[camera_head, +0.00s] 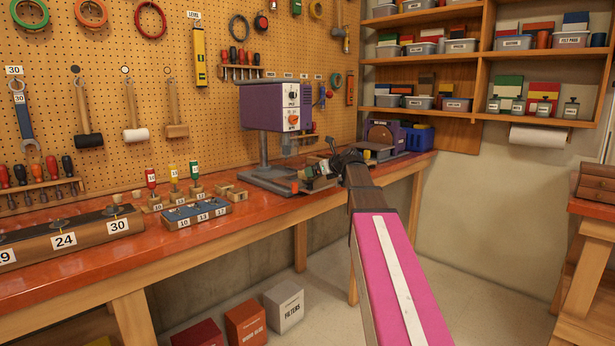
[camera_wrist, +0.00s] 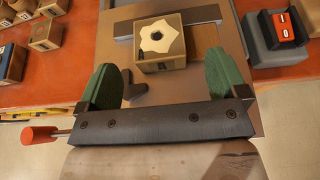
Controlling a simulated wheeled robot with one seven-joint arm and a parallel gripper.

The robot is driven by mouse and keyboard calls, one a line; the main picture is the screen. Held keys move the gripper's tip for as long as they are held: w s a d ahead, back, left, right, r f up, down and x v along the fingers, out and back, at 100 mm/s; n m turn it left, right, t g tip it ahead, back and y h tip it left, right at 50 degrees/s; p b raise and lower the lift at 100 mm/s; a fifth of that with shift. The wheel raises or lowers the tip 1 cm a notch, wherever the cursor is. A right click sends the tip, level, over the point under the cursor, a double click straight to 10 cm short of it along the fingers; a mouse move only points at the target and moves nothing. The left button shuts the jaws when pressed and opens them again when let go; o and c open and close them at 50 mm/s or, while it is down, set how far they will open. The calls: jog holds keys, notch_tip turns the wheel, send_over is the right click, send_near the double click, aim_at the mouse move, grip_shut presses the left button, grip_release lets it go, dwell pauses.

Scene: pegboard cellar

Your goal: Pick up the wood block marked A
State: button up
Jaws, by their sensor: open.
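A square wood block (camera_wrist: 161,50) sits on a metal plate in the wrist view, with a pale star-shaped patch and a dark hole on top. A small dark mark shows on its near side, too small to read as A. My gripper (camera_wrist: 163,75) is open, with green fingers spread wide to the left and right of the block's near side. The block lies just beyond the fingertips and I see no contact. In the head view my gripper (camera_head: 318,172) is low over the base of the purple drill press and mostly hides what is there.
The drill press (camera_head: 270,107) stands close to my gripper on the orange bench (camera_head: 200,232). Small wood blocks (camera_wrist: 45,38) stand at left. A blue labelled tray (camera_head: 196,214) lies left.

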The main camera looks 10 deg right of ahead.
jog(key=x, duration=0.3)
jog(key=shift+w+a, duration=0.25)
jog(key=shift+w, duration=0.05)
jog(key=c, duration=1)
jog(key=shift+r, duration=0.1)
